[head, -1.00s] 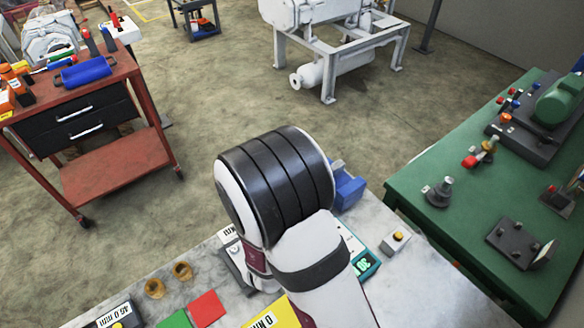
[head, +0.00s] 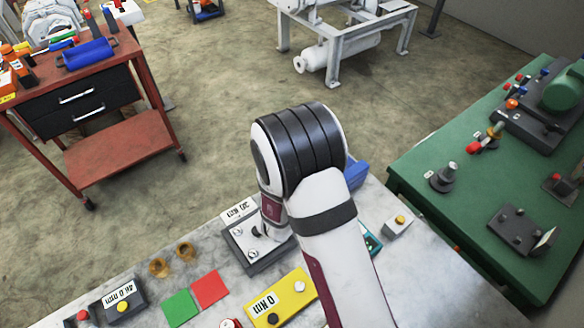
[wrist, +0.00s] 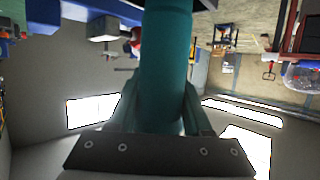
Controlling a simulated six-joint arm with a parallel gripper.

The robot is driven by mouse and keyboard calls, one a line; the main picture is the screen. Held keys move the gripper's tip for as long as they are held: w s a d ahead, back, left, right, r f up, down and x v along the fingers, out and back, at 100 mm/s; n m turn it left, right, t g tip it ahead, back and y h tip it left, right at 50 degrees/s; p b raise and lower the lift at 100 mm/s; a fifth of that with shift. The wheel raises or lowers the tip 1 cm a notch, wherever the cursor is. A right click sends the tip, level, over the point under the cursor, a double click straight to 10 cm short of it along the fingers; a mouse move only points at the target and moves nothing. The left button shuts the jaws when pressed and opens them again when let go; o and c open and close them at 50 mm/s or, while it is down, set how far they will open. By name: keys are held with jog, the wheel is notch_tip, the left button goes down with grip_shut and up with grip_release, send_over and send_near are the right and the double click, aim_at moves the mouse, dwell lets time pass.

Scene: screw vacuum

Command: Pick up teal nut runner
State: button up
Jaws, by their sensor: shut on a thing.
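The teal nut runner (wrist: 166,50) fills the upper middle of the wrist view as a thick teal cylinder running up out of the frame. My gripper (wrist: 160,108) is shut on it, with one dark finger on each side of the body.
A pale worktop (head: 415,290) lies below my arm. On it are a grey box (head: 258,250), a yellow box (head: 283,298), a green pad (head: 180,307), a red pad (head: 209,288) and two brass cups. A green table (head: 440,215) stands right, a red cart (head: 115,150) left.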

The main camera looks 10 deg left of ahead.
grip_shut()
dwell(0.3)
jog(key=shift+r, duration=0.1)
dwell(0.6)
notch_tip(320, 180, up, 10)
dwell(0.4)
jog(key=shift+a, duration=0.1)
dwell(2.0)
jog(key=s+a, duration=0.6)
jog(key=s, duration=0.3)
